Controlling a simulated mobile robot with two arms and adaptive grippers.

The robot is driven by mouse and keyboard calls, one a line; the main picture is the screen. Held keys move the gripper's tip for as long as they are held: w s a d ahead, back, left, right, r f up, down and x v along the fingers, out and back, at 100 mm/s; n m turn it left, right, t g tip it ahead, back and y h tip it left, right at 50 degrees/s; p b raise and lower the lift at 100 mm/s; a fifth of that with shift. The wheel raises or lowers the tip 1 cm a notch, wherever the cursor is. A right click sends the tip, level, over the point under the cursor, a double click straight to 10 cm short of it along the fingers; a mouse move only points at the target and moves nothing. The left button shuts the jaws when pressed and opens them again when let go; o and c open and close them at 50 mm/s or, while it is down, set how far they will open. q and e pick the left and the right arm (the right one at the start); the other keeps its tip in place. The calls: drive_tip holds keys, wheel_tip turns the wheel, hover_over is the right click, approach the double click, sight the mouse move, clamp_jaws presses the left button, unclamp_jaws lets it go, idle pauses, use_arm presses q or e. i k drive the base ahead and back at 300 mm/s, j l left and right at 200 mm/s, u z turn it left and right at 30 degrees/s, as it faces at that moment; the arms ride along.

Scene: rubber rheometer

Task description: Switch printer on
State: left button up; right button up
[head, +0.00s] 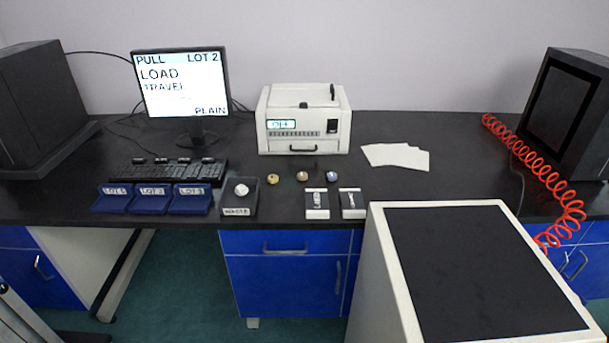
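The printer (275,103) is a white box standing at the back middle of the black bench in the head view. A small lit display (281,124) on its front appears to read OFF. A dark switch or button panel (332,126) sits at the right of its front face. A row of small slots and a drawer-like handle show below the display. A dark lever (332,91) stands up at the top right of the printer. Neither of my grippers is in view.
Blue lot trays (193,199), a waste tray (239,211), small rolls or discs (302,176) and two labelled pads (317,204) lie before the printer. Paper sheets (396,156) lie right. A white cabinet (380,270) stands front right. A red coiled hose (553,182) hangs right.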

sight(332, 124)
drive_tip(key=k+j+z, duration=0.15)
drive_tip(key=j, duration=0.2)
drive_tip(key=k+j+z, duration=0.2)
drive_tip(key=j, duration=0.15)
drive_tip(key=j+z, duration=0.15)
drive_tip(key=j, duration=0.2)
drive_tip(key=i+j+u, duration=0.15)
drive_tip(key=i+u, duration=0.15)
drive_tip(key=i, duration=0.45)
drive_tip(key=i+u, duration=0.3)
drive_tip(key=i, duration=0.45)
